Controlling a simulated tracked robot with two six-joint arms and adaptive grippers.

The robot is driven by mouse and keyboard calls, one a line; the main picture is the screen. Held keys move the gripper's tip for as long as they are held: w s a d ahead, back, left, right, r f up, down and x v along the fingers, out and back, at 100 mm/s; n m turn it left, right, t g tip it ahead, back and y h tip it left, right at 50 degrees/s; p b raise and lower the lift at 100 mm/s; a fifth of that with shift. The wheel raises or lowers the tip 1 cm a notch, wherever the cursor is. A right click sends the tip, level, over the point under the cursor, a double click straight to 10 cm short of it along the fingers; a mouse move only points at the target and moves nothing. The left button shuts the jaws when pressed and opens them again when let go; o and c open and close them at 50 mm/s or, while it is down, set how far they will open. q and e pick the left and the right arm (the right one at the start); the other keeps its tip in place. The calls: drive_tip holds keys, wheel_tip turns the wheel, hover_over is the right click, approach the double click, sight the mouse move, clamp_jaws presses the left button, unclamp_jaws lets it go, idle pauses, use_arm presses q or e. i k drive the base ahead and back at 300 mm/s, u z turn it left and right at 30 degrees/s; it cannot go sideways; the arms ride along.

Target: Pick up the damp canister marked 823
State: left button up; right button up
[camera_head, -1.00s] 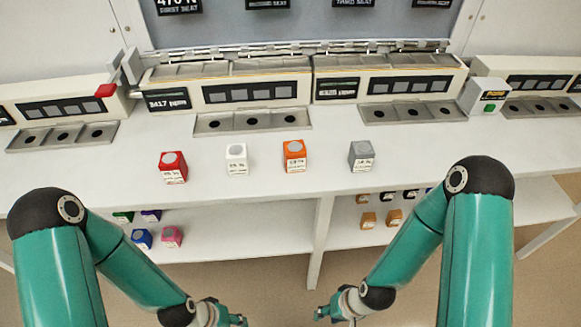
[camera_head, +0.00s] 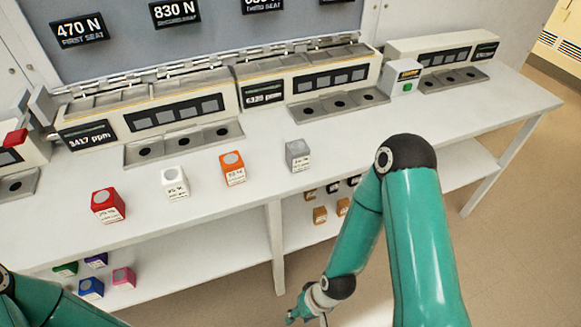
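Four-sided canisters with round grey tops and small white labels stand in a row on the white bench: red (camera_head: 108,205), white (camera_head: 175,183), orange (camera_head: 232,168) and grey (camera_head: 298,155). Their labels are too small to read, so I cannot tell which is marked 823 or damp. My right gripper (camera_head: 302,312) is low at the bottom edge, below the bench and apart from every canister. Its fingers are too small and cut off to judge. My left arm shows at the lower left; its gripper is out of view.
Blue (camera_head: 91,289), pink (camera_head: 123,277), purple and green canisters sit on the lower shelf; orange-brown (camera_head: 320,215) and black ones sit further right. Analyser housings with displays (camera_head: 88,134) and three-hole trays (camera_head: 185,143) line the bench back. Bare bench lies right of the grey canister.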

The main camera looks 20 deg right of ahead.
sight(298, 153)
drive_tip(key=z, duration=3.15)
drive_tip(key=i, duration=0.1)
drive_tip(key=u, duration=4.35)
drive_tip(key=k, duration=1)
drive_tip(key=z, duration=0.75)
drive_tip(key=i, duration=1)
